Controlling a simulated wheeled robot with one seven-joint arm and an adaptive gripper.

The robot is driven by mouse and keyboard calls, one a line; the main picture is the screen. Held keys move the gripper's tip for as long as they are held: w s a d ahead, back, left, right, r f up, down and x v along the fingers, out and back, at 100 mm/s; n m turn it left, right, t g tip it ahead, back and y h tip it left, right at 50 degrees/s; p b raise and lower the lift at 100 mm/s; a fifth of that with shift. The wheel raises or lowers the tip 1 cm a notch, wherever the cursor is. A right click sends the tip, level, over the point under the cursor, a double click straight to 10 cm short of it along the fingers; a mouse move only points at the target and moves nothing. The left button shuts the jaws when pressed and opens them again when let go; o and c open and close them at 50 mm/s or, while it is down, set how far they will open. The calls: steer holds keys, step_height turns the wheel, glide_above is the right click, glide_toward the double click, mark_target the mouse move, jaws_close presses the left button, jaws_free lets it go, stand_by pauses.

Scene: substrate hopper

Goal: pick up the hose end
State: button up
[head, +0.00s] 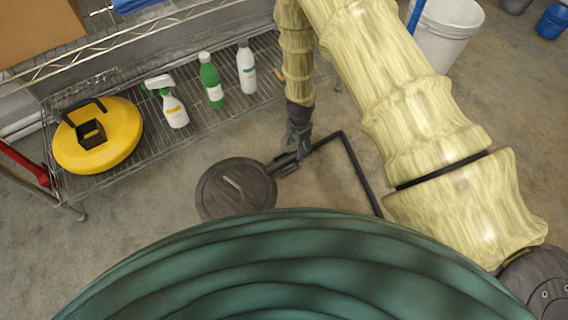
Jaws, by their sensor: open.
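My gripper (292,150), dark grey at the end of my pale yellow arm, points down in the middle of the head view. Its jaws are open, though the fingers are small and blend with dark parts around them. Just below and left of it is a dark grey round piece (222,197) with a light bar-shaped handle on top. A thin black angled tube (357,168) runs from beside the gripper to the right, then down behind the green ribbed form. I cannot tell for sure which part is the hose end, or whether the gripper touches anything.
A wire shelf (135,122) at the upper left holds a yellow round container (122,150), a spray bottle (174,112), a green bottle (211,82) and a white bottle (246,70). A white bucket (450,30) stands upper right. A large green ribbed form (270,265) fills the foreground.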

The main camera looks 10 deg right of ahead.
mark_target(297, 151)
steer(key=shift+w+d+f+b, duration=0.1)
steer(key=shift+f+b, duration=1.9)
steer(key=shift+f, duration=0.65)
steer(key=c, duration=1.2)
